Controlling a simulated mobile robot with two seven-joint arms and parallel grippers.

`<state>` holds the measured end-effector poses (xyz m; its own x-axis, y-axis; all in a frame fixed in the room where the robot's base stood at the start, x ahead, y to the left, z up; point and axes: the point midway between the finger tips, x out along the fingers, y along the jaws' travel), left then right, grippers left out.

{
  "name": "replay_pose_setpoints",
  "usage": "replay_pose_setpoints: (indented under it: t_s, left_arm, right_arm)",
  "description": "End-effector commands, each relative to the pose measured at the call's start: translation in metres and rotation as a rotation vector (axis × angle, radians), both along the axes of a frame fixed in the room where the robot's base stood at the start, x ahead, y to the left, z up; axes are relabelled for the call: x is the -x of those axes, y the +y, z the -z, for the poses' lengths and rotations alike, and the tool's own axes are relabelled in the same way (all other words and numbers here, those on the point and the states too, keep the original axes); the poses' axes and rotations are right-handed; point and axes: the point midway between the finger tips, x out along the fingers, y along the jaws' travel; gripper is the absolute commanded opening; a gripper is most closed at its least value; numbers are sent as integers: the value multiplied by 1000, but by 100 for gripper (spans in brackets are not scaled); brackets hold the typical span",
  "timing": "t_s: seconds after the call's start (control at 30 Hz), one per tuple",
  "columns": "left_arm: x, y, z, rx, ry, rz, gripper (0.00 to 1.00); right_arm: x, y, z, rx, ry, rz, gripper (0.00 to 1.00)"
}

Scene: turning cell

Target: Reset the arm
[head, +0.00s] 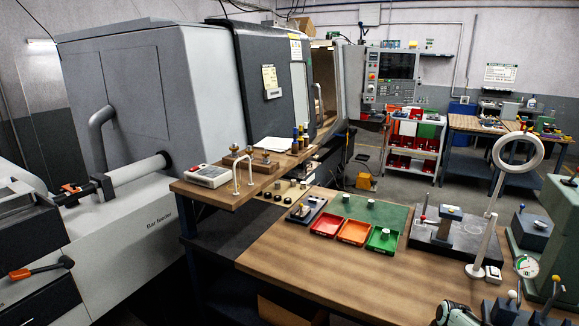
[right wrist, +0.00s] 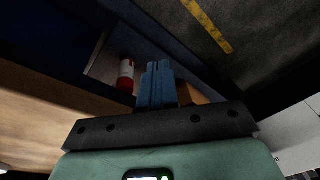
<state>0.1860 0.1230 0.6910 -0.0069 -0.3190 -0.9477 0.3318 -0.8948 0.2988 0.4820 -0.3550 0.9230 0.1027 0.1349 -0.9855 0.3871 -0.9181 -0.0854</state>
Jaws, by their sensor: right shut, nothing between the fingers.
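My right gripper (right wrist: 158,66) shows in the right wrist view, with its two blue fingers together and nothing between them. Its fingers reach toward a dark space beside a wooden surface, near a red and white cylinder (right wrist: 126,73); I cannot tell if they touch it. In the head view, a pale green and black part of my arm shows at the bottom edge, right of the middle, with no fingers visible. My left gripper is not in view.
In the head view, the wooden bench (head: 330,265) holds red, orange and green trays (head: 383,239), a dark stone plate (head: 450,243) and a ring lamp (head: 518,152). The lathe (head: 160,90) stands left. A yellow floor line (right wrist: 208,25) shows in the wrist view.

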Motion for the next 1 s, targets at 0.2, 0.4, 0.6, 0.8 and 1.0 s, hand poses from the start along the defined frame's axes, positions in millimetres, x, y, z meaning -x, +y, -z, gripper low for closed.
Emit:
replay_pose_setpoints:
  t_s: [0.2, 0.4, 0.6, 0.8, 1.0]
  left_arm:
    - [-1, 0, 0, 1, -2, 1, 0]
    - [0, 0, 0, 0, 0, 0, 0]
    - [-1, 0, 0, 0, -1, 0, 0]
    - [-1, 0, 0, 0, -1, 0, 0]
    - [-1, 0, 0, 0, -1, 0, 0]
  right_arm:
    - [57, 79, 131, -93, 80, 183, 0]
    - [157, 158, 213, -166, 167, 404, 0]
    - [255, 213, 235, -205, 245, 603, 0]
    - [295, 231, 232, -217, 272, 691, 0]
    - [296, 231, 232, -216, 272, 694, 0]
